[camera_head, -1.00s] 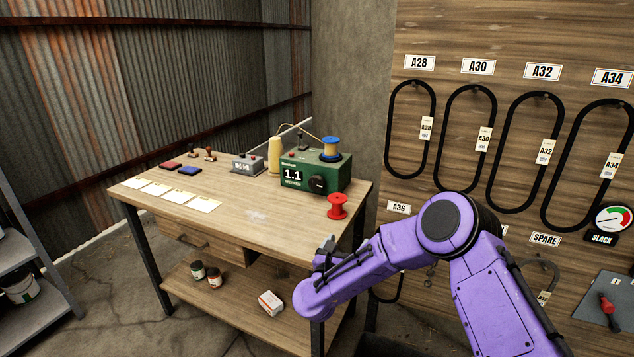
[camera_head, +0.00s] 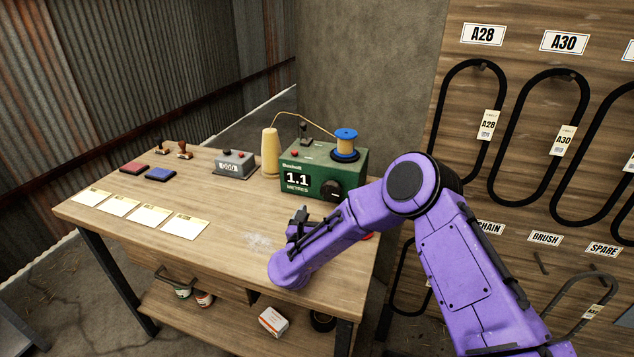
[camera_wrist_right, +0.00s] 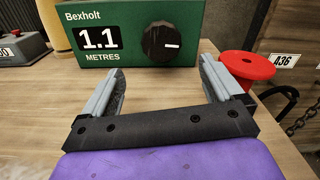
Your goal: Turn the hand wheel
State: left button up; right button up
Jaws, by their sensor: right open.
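A green box (camera_head: 318,172) reading 1.1 METRES stands at the back right of the bench. A round black knob (camera_head: 334,190) with a white mark is on its front, the only wheel-like control I make out. The knob also shows in the right wrist view (camera_wrist_right: 161,42), with its mark pointing right. My right gripper (camera_head: 301,216) is over the bench in front of the box. In the right wrist view its two fingers (camera_wrist_right: 160,84) are spread and empty, pointing toward the box, with the knob beyond them, apart. My left gripper is not in view.
A red spool (camera_wrist_right: 246,70) stands just right of my right fingers, mostly hidden by my arm in the head view. A blue-ended spool (camera_head: 346,144) tops the box, with yellow thread running to a cone (camera_head: 270,152). A grey counter (camera_head: 236,163) sits left.

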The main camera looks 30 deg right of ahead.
aim_at(330, 193)
jog(key=x, duration=0.2)
jog(key=p+x, duration=0.1)
jog(key=r+p+x, duration=0.1)
jog(key=x, duration=0.1)
jog(key=shift+d, duration=0.4)
jog(key=x, duration=0.4)
jog(key=shift+w+f+p, duration=0.25)
jog(key=shift+f+p, duration=0.1)
jog(key=shift+f, duration=0.05)
jog(key=shift+w+d, duration=0.15)
jog(key=shift+d, duration=0.05)
jog(key=shift+r, duration=0.1)
jog(key=c, duration=1)
